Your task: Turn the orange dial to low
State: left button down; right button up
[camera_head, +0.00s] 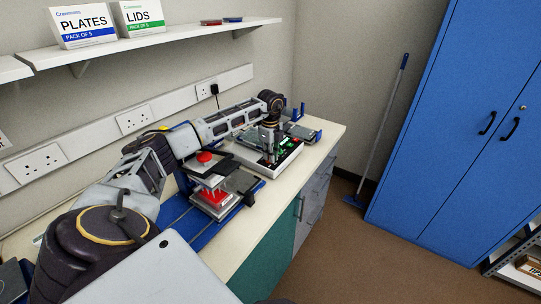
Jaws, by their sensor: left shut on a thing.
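My left arm reaches from the lower left across the bench. My left gripper (268,152) points down onto the top of a white device (286,158) with a dark panel and small green and red marks. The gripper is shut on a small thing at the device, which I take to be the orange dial. The fingers hide the dial, so its setting cannot be read. My right gripper is not in view.
A blue-based stand with a red button-like top (204,157) and red parts is on the bench, close to my left arm. Blue-edged equipment (302,132) stands behind the device. A shelf (150,43) with boxes runs above. A blue cabinet (450,130) stands right, across clear floor.

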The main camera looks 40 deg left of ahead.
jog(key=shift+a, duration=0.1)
pick_arm(q)
jog(key=shift+m, duration=1.6)
jog(key=m, duration=0.3)
jog(key=shift+s+p, duration=0.1)
jog(key=shift+p, duration=0.25)
jog(key=shift+m, duration=1.2)
jog(key=shift+s+a+m, duration=0.1)
jog(key=shift+m, duration=1.2)
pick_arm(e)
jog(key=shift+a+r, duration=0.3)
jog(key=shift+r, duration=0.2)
pick_arm(q)
jog(key=shift+m, duration=0.3)
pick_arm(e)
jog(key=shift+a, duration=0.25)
